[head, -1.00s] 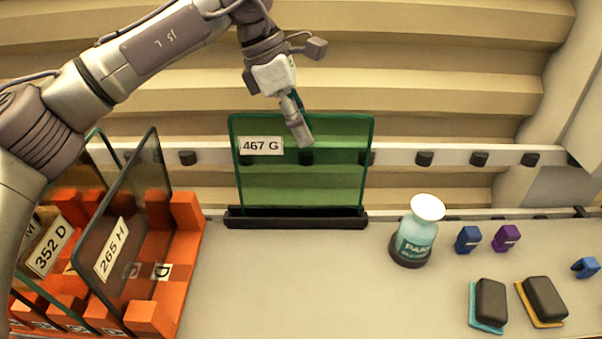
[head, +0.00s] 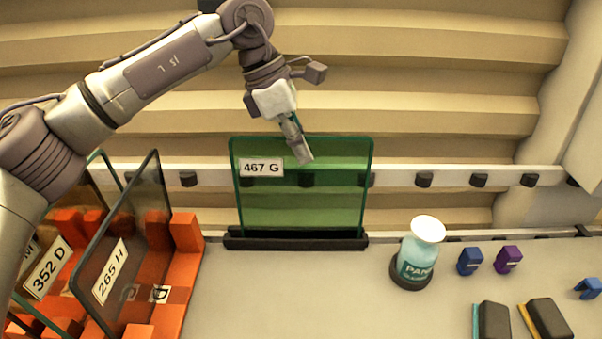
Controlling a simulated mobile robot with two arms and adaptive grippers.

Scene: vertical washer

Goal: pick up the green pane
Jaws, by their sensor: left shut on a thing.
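The green pane (head: 320,203) stands upright in a black slotted base (head: 297,243) at the back of the table. It is see-through and bears a white label reading "467 G" at its upper left. My left gripper (head: 300,150) comes down from above at the middle of the pane's top edge. It is shut on the pane there, with one finger in front of the glass; the finger behind is mostly hidden. The pane's lower edge is still at the base. My right gripper is not in view.
An orange rack (head: 187,235) at the left holds other panes, labelled "265 H" (head: 120,255) and "352 D" (head: 48,268). A teal bottle (head: 415,258), blue and purple clips (head: 508,260) and sponges (head: 548,318) are at the right. The table's middle is clear.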

